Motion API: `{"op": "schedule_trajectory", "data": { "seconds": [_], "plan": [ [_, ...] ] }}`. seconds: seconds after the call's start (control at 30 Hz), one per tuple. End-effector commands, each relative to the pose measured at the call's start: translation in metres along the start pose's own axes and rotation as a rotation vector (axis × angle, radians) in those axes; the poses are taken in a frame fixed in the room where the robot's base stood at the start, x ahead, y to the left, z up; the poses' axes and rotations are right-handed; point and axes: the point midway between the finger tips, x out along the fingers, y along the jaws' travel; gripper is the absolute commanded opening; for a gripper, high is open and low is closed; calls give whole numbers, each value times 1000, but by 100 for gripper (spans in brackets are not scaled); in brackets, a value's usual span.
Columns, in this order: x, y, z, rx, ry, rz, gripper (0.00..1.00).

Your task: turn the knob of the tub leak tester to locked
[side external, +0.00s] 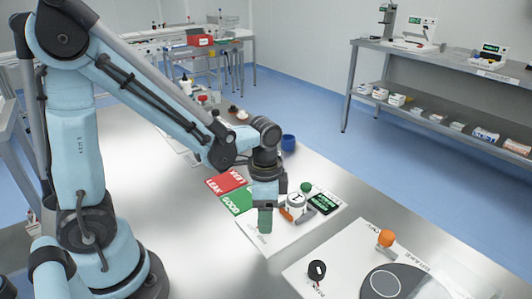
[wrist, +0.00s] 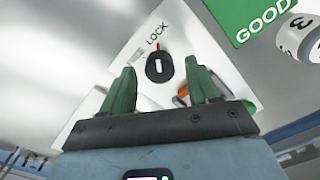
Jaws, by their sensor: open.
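The knob (wrist: 151,70) of the tub leak tester is round and black with a white bar on top, seen in the wrist view. The bar runs nearly upright in the picture, towards a small red mark and the word LOCK above it. The knob sits on a white base plate (wrist: 190,40). My gripper (wrist: 163,72) is open, with one green finger on each side of the knob, seemingly not touching it. In the side view my gripper (side external: 265,222) points down over the left part of the tester's plate (side external: 283,238) and hides the knob.
A red LEAK card (side external: 226,181) and a green GOOD card (side external: 238,200) lie left of the tester. Another board with a black knob (side external: 317,269) and orange knob (side external: 386,238) lies nearer the camera.

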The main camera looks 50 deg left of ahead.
Motion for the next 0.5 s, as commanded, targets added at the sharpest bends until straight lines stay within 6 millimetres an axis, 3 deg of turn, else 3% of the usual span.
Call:
{"op": "schedule_trajectory", "data": {
  "seconds": [0.5],
  "plan": [
    [-66,0,1,0,0,0,60]
  ]
}}
